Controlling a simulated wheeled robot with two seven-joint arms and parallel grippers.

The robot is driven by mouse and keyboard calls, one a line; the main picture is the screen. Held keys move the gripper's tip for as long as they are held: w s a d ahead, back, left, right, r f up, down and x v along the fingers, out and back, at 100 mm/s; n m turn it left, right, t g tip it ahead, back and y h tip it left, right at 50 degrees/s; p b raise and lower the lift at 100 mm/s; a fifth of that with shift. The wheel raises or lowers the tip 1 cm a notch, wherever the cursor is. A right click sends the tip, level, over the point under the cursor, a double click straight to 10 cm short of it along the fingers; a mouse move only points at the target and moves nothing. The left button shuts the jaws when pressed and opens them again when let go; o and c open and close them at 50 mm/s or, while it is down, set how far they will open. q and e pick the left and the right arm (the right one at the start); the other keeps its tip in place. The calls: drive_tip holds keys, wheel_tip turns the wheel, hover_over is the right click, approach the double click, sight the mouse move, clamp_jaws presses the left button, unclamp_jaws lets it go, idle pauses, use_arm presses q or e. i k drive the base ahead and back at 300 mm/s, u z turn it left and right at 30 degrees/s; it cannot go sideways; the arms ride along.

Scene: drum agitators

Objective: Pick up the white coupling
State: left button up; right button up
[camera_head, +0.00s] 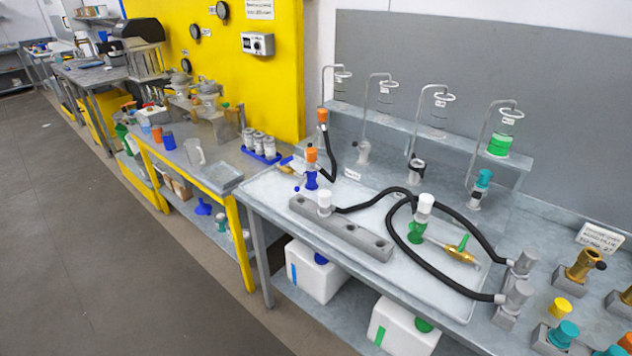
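A white cylindrical fitting (324,203) stands upright at the left end of a long grey bar (362,240), with a black hose at its side. A second white fitting (425,204) sits upright on top of a green fitting (416,231) on the white tray. I cannot tell for certain which of these is the white coupling. Neither of my grippers shows in the head view.
Black hoses (399,237) loop over the tray (262,185) to grey fittings (516,296) at the right. Hooked stands line the back. The grey bar has empty holes.

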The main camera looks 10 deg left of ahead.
sight(425, 201)
drive_tip(key=u, duration=0.5)
drive_tip(key=k, duration=0.6)
drive_tip(key=u, duration=0.7)
drive_tip(key=i, duration=1.6)
drive_tip(key=z, duration=1.25)
drive_tip(key=i, duration=0.85)
drive_tip(key=z, duration=0.85)
drive_tip(key=k, duration=0.5)
drive_tip(key=z, duration=0.05)
